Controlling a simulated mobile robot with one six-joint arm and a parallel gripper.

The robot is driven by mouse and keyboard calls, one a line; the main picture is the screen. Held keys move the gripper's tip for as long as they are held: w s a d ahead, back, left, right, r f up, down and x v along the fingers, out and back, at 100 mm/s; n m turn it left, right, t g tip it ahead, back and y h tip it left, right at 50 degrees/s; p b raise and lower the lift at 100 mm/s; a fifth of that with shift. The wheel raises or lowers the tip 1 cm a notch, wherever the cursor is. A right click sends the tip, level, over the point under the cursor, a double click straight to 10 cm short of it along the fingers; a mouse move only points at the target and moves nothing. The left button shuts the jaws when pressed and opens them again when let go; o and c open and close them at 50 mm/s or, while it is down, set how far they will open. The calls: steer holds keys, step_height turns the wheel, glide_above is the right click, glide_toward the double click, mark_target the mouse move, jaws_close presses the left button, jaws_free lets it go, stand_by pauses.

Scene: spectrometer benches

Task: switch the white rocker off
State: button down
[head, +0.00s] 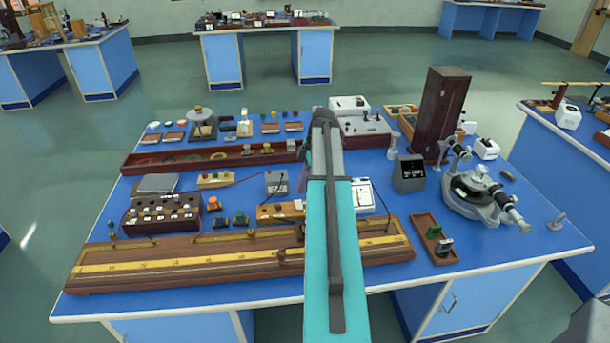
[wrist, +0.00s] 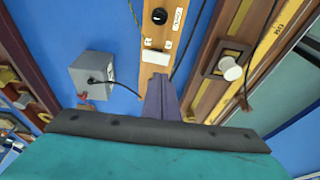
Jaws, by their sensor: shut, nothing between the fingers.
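The white rocker (wrist: 155,57) sits on a narrow wooden strip (wrist: 153,84) in the wrist view, below a dark round knob (wrist: 159,16). My gripper (wrist: 160,79) is shut and empty, its fingertips just below the rocker in the picture. I cannot tell whether the tips touch the strip or hover over it. Which way the rocker is tipped is too small to tell. In the head view, a wooden block (head: 280,213) lies left of my arm; my arm hides the fingertips, and I cannot make out the rocker there.
A grey box (wrist: 94,76) with a black cable stands left of the strip. A long wooden board with a yellow scale (head: 150,264) lies along the bench front. A tall dark wooden box (head: 440,112) and a spectrometer (head: 480,195) stand at right. The bench is crowded.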

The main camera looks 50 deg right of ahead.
mark_target(297, 204)
steer(key=shift+x, duration=0.9)
steer(key=shift+s+a+f+p, duration=0.1)
steer(key=shift+f+p, duration=0.45)
steer(key=shift+f, duration=0.45)
steer(key=shift+s+a+f+p, duration=0.15)
steer(key=shift+f+p, duration=0.35)
steer(key=shift+f, duration=0.5)
steer(key=shift+f, duration=0.1)
steer(key=shift+s+f+b, duration=0.15)
steer(key=shift+f+b, duration=0.1)
steer(key=shift+b, duration=0.45)
steer(key=shift+r+h, duration=0.1)
steer(key=shift+h, duration=0.2)
steer(key=shift+w+d, duration=0.15)
steer(key=shift+w, duration=0.05)
steer(key=shift+w+d+r, duration=0.2)
steer(key=shift+w+d, duration=0.1)
steer(key=shift+w, duration=0.1)
steer(key=shift+r, duration=0.1)
